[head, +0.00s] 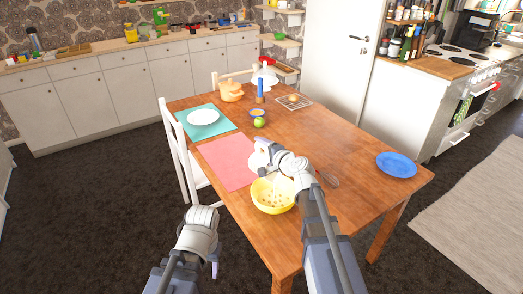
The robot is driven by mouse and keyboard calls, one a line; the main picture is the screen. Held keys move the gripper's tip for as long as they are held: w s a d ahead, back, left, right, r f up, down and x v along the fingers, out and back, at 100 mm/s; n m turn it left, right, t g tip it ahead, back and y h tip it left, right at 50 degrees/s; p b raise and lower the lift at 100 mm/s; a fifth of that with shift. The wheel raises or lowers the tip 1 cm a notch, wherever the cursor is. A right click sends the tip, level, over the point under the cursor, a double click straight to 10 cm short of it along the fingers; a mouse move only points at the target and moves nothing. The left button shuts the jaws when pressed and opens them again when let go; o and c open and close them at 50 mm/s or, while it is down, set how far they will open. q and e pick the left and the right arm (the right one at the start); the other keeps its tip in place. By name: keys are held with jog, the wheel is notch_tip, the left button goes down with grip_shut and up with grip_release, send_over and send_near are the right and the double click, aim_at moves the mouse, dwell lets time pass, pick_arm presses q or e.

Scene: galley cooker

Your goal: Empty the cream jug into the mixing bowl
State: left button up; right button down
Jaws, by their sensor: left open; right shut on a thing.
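The yellow mixing bowl (262,203) stands on the wooden table near its front edge, with brownish spots showing inside. My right arm covers its right side. My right gripper (261,151) is above the table, just behind and above the bowl. It is shut on a whitish thing (256,161), apparently the cream jug, mostly hidden by the gripper. Its tilt and contents cannot be made out. My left gripper (214,268) hangs low in front of the table's left side, over the dark floor, open and away from the objects; its fingers are mostly hidden.
A pink mat (226,166) lies left of the bowl. A teal mat with a white plate (203,117), a green apple (259,123), a blue bottle (260,88) and an orange pot (230,92) are farther back. A blue plate (396,165) is at right.

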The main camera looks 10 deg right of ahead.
jog(key=shift+s+d+f+b, duration=0.1)
jog(key=shift+s+b, duration=0.15)
jog(key=shift+b, duration=0.35)
jog(key=shift+t, duration=0.3)
dwell(0.9)
jog(key=shift+s+d+f+t+y+b, duration=0.1)
jog(key=shift+s+t+y+b, duration=0.2)
jog(key=shift+b, duration=0.5)
dwell(0.6)
jog(key=shift+s+d+f+t+b, duration=0.1)
jog(key=shift+s+t+b, duration=0.25)
jog(key=shift+b, duration=0.5)
jog(key=shift+s+d+f+t+b, duration=0.1)
jog(key=shift+s+t+b, duration=0.1)
jog(key=shift+t+b, duration=0.45)
jog(key=shift+b, duration=0.3)
